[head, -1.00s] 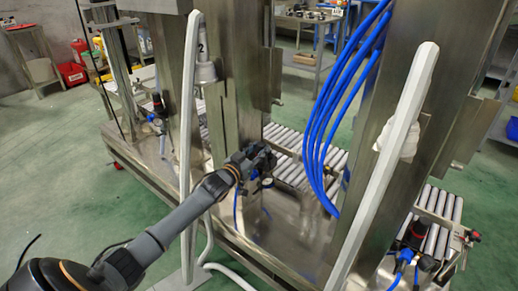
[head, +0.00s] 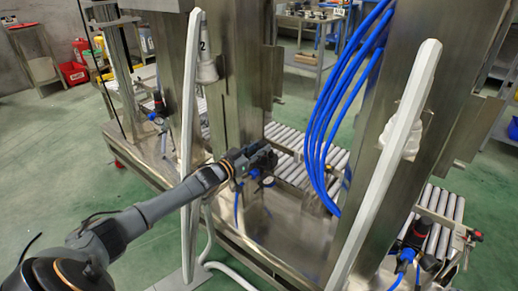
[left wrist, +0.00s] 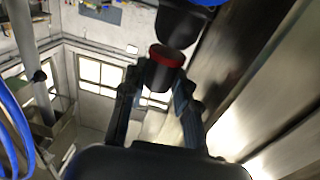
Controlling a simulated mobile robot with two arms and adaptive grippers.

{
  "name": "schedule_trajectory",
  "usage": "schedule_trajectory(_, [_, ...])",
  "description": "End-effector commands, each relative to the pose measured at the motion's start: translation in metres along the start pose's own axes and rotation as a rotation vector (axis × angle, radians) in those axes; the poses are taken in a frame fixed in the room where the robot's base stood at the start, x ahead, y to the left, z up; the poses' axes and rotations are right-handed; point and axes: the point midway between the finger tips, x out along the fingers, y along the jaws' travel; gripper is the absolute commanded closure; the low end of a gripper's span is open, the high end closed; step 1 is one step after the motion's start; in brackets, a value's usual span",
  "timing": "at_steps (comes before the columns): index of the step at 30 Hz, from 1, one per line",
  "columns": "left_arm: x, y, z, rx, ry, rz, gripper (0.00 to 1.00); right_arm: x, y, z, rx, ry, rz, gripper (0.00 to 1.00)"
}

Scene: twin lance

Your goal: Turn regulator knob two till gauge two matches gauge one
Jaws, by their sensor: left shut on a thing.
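My left gripper (head: 264,157) is at the middle regulator on the steel frame. In the left wrist view its two fingers (left wrist: 160,105) stand on either side of a black knob with a red ring (left wrist: 166,60), shut on it. In the head view the gripper mostly hides this knob. A small pale gauge (head: 268,181) shows just below the gripper; its needle cannot be read. My right gripper is out of view.
A steel post with a "2" label (head: 202,46) stands behind a white bar (head: 190,120). Blue hoses (head: 325,120) hang right of the gripper. Another white bar (head: 385,165) crosses the right side. Roller conveyors (head: 285,140) lie behind the frame.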

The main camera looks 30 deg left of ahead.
Motion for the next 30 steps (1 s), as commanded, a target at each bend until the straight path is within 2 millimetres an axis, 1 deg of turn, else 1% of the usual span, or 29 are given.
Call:
schedule_trajectory(1, [0.000,-0.001,-0.002,0.000,0.003,-0.001,1.00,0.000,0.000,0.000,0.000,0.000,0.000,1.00])
schedule_trajectory(2, [0.000,-0.001,-0.002,0.000,0.003,-0.001,0.64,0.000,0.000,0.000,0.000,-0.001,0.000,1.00])
schedule_trajectory(3, [0.000,-0.001,-0.002,0.000,0.003,-0.001,0.56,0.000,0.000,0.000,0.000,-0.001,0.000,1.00])
schedule_trajectory(4, [0.000,-0.001,-0.002,0.000,0.003,-0.001,0.50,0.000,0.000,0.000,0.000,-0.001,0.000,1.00])
schedule_trajectory(5, [0.000,-0.001,-0.002,0.000,0.003,-0.001,0.47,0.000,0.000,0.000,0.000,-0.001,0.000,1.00])
schedule_trajectory(21, [-0.002,-0.003,0.000,0.001,-0.002,-0.007,0.47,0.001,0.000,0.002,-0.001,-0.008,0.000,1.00])
schedule_trajectory(26, [-0.014,-0.003,0.002,-0.001,-0.005,-0.006,0.47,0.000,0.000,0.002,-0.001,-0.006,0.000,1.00])
schedule_trajectory(30, [-0.031,-0.003,0.001,0.002,-0.005,-0.005,0.47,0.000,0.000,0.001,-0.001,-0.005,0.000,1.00])
